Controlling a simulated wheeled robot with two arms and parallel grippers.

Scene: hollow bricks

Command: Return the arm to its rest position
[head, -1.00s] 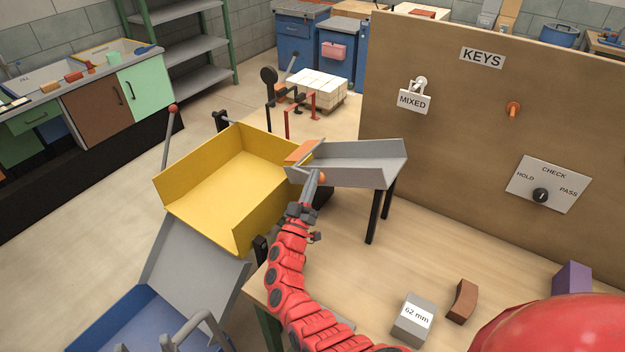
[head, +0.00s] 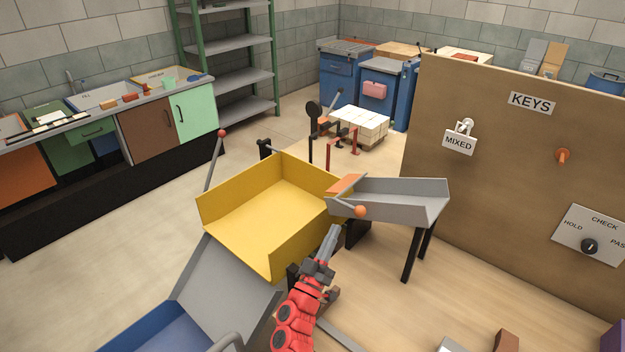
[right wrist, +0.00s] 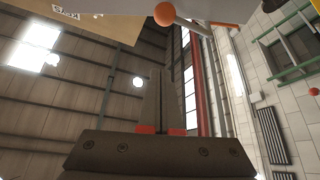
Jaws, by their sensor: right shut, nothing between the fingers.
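My right arm is red and comes up from the bottom of the head view. Its gripper (head: 334,231) is shut and empty, pointing up toward the chute area. It is just below and left of an orange ball knob (head: 360,211) on a grey lever, with a small gap between them in the picture. In the right wrist view the shut fingers (right wrist: 158,100) point away, and the orange knob (right wrist: 164,14) shows beyond them near the top edge. My left gripper is not in view.
A yellow tray (head: 240,219) stands left of the gripper, with a grey chute (head: 400,203) and orange flap (head: 346,183) behind it. A grey ramp (head: 222,285) leads down to a blue bin (head: 160,335). A brown KEYS board (head: 500,180) stands at the right.

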